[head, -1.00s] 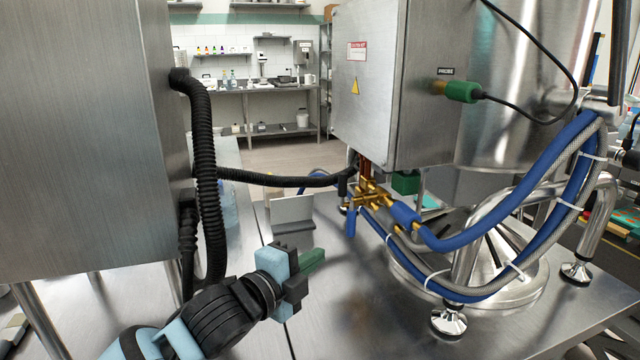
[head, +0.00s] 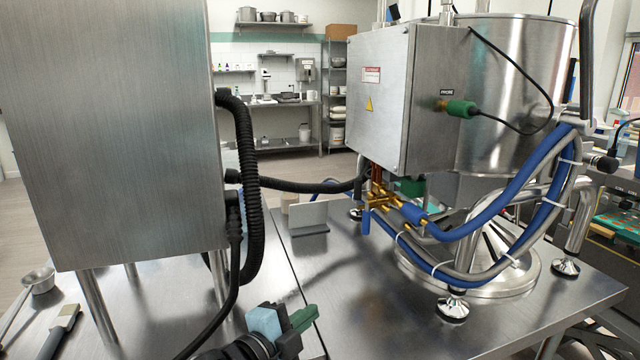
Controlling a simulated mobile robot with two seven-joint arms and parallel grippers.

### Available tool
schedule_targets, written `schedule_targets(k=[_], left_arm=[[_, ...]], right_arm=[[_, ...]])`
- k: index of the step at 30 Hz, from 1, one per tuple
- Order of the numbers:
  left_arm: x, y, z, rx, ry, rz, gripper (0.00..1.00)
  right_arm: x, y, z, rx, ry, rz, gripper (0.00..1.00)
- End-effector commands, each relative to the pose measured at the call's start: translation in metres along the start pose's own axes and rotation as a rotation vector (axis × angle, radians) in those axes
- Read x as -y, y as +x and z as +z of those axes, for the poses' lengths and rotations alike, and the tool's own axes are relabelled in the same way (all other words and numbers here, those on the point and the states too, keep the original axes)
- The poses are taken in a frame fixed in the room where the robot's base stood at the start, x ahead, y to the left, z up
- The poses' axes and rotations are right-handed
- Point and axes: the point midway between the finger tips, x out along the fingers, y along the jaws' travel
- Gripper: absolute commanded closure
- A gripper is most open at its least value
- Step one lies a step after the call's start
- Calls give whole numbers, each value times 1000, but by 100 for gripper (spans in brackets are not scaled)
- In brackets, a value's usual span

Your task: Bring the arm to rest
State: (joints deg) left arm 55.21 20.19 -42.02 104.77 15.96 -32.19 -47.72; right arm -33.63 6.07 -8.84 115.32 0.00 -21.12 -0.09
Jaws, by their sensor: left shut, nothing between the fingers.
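My left gripper (head: 302,322) is low in the head view, over the steel table (head: 370,315) near its front. Its dark green fingers are shut with nothing between them. It is apart from the machine and the hoses. Only the gripper and a bit of the black wrist show; the rest of the left arm is below the frame. My right gripper is not in view.
A steel cabinet (head: 120,140) on legs stands left, with a black corrugated hose (head: 247,180). The depositor's control box (head: 385,95), green probe plug (head: 460,108) and blue hoses (head: 490,222) stand right. A small metal plate stand (head: 308,217) is behind the gripper.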

Motion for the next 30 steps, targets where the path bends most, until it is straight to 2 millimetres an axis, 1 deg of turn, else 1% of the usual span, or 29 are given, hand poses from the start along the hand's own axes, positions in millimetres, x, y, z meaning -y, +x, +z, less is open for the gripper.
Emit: schedule_targets(k=[1, 5, 8, 14, 18, 20, 21, 23, 24, 26, 27, 29, 30], left_arm=[[-12, -6, 2, 9, -53, 9, 100], [-47, -23, 10, 43, -206, 28, 100], [-77, -40, 17, 81, -335, 40, 100], [-134, -82, 28, 173, -577, 59, 100], [-176, -120, 35, 257, -741, 68, 100], [-193, -137, 37, 294, -809, 69, 100], [-204, -150, 38, 322, -852, 70, 100], [-221, -170, 40, 365, -915, 70, 100], [-232, -184, 40, 394, -958, 69, 100], [-248, -205, 40, 440, -1016, 67, 100], [-258, -220, 40, 472, -1054, 66, 100], [-274, -244, 40, 521, -1110, 63, 100], [-283, -260, 38, 554, -1145, 59, 100]], right_arm=[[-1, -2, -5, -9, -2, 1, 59], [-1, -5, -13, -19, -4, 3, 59], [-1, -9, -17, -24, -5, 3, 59], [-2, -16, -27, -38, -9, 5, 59], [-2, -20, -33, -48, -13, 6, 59], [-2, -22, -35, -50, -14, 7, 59], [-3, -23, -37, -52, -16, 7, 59], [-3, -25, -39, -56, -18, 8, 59], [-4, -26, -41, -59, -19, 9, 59], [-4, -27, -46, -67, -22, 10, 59], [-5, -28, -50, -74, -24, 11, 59], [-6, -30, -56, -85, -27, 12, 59], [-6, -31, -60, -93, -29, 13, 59]])
